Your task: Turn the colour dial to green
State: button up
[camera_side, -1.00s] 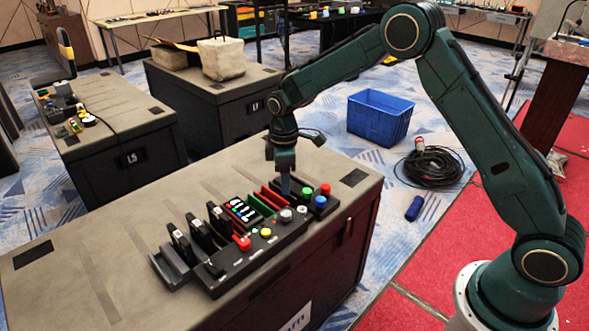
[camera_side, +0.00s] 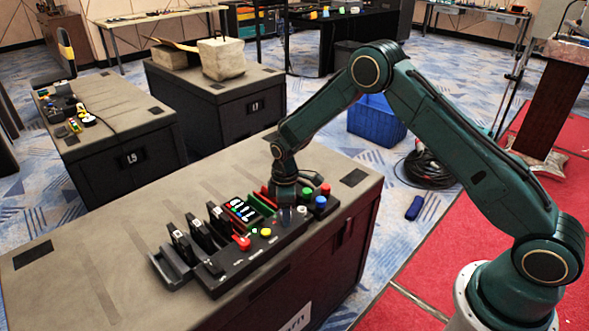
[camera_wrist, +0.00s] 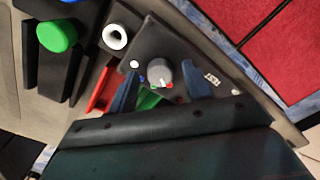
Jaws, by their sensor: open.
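The colour dial (camera_wrist: 160,71) is a round grey knob on a black panel in the wrist view. Small coloured marks, red and green among them, sit by its lower edge. A short white line on the knob points down towards these marks; I cannot tell exactly which colour it meets. My gripper (camera_wrist: 162,89) is open, with one blue fingertip on each side of the dial; contact is not clear. In the side view my gripper (camera_side: 287,213) is low over the right part of the console and hides the dial.
The black console (camera_side: 222,283) lies on a dark cabinet. Upright black holders (camera_side: 203,236) stand further left.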

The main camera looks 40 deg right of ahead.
jog(key=shift+c, duration=0.4)
jog(key=c, duration=0.9)
jog(key=shift+m, duration=0.4)
jog(key=m, duration=0.3)
jog(key=shift+m, duration=2)
jog(key=o, duration=1)
